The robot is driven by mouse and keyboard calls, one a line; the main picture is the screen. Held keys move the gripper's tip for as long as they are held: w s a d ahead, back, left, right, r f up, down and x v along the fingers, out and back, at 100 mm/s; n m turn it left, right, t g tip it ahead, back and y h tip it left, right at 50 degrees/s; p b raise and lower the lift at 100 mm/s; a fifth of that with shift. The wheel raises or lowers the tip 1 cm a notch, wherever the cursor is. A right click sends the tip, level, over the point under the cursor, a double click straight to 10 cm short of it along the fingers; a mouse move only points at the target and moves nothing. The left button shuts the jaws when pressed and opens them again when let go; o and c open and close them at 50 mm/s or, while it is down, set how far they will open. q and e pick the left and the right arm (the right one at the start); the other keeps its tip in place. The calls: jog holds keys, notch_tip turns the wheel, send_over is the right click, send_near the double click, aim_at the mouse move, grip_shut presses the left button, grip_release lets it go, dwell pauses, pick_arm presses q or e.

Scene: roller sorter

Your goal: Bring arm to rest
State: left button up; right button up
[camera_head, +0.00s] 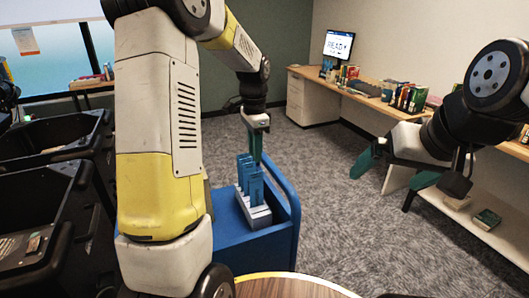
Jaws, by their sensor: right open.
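My left arm comes in large from the left, and its gripper (256,158) points down with green fingers just above a pale rack holding upright blue pieces (252,188). The fingers are seen edge-on, so I cannot tell whether they are open or whether they touch a blue piece. My right gripper (388,183) is at the right, held in the air in front of the shelf unit. Its green fingers are spread apart and nothing shows between them.
The rack stands on a blue cart (284,237). Black bins (48,185) line the left side. Grey carpet (330,215) lies open in the middle. A round table edge (290,286) is at the bottom.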

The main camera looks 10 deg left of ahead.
dwell(0.4)
pick_arm(q)
jog(key=s+r+n+t, duration=0.3)
jog(key=s+r+n, duration=0.1)
jog(key=s+r, duration=0.6)
jog(key=s+d+r+n+t+h, duration=0.2)
jog(key=s+n, duration=0.4)
jog(key=s, duration=0.8)
jog(key=shift+d+n+t, duration=0.15)
jog(key=shift+n+t, duration=0.15)
jog(key=shift+t, duration=0.3)
